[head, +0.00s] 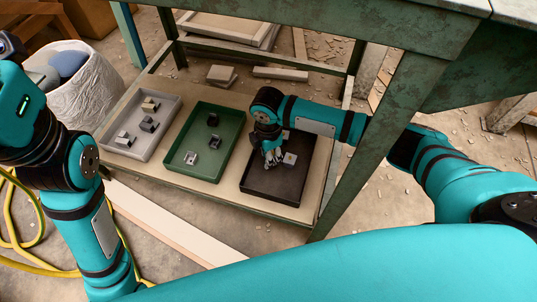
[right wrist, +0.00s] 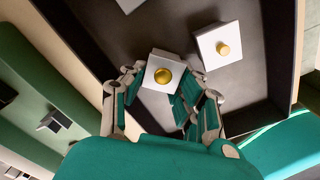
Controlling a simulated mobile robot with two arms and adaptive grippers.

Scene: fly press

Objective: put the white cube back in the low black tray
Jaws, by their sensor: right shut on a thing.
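My right gripper (right wrist: 160,88) is shut on a white cube (right wrist: 152,82) with a round gold knob on top. It holds the cube over the low black tray (right wrist: 285,75), near the wall beside the green tray; I cannot tell whether the cube touches the floor. In the head view the right gripper (head: 272,160) points down inside the black tray (head: 270,192), and its fingers hide the held cube. A second white cube with a gold knob (right wrist: 212,50) stands right of it; it also shows in the head view (head: 290,158). My left gripper is out of view.
The green tray (head: 206,174) and a grey tray (head: 166,150), each with several small blocks, stand left on the same low shelf (head: 150,172). A table leg (head: 365,160) and the tabletop (head: 400,28) frame the reach. A white basket (head: 88,92) stands at the left.

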